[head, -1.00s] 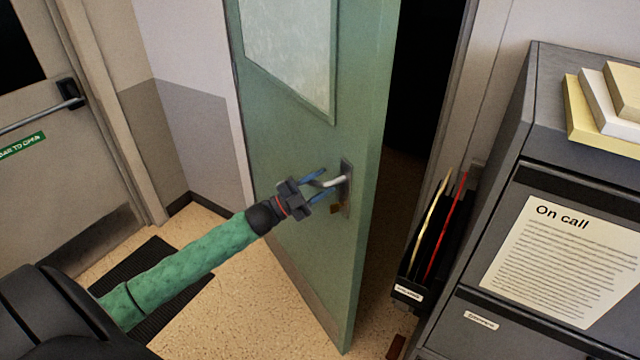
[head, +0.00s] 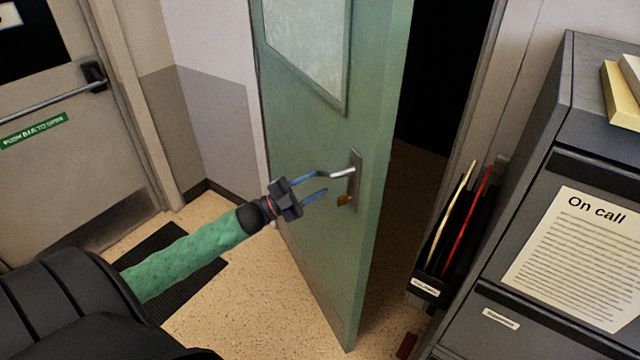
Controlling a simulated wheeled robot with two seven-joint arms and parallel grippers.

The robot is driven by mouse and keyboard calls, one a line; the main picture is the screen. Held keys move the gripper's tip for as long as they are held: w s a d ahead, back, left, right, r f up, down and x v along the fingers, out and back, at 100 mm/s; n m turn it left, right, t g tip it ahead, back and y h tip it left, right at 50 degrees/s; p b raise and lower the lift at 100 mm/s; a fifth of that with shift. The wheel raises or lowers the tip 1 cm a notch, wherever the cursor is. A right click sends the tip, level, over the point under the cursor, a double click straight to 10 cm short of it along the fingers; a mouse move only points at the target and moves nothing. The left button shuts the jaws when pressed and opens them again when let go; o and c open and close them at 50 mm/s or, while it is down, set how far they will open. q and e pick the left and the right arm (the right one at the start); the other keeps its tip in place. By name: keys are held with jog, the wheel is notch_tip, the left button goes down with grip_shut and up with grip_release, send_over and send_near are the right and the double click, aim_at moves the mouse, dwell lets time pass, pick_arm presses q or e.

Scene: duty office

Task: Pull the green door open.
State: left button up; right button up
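The green door (head: 300,165) stands ajar, with a dark gap to the right of its free edge. It has a frosted window panel and a silver lever handle (head: 342,173) on a metal plate, with a brass lock piece (head: 345,200) below. My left gripper (head: 321,184) is at the handle's left end. Its two blue fingers are apart; the upper one is by the lever's tip and the lower one is below it. I cannot tell if the upper finger touches the lever. Nothing shows between the fingers. My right gripper is not in view.
A grey cabinet (head: 545,130) with an "On call" sheet (head: 585,255) stands at the right. A grey push-bar door (head: 70,150) is at the left. A dark mat (head: 190,290) lies on the speckled floor.

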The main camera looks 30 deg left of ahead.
pick_arm(q)
jog(key=shift+s+a+f, duration=0.1)
jog(key=shift+f, duration=0.05)
jog(key=s+a+f, duration=0.2)
jog(key=s+f, duration=0.1)
jog(key=s, duration=0.5)
jog(key=shift+p, duration=0.4)
dwell(0.8)
jog(key=shift+a, duration=0.1)
dwell(0.4)
jog(key=shift+f, duration=0.1)
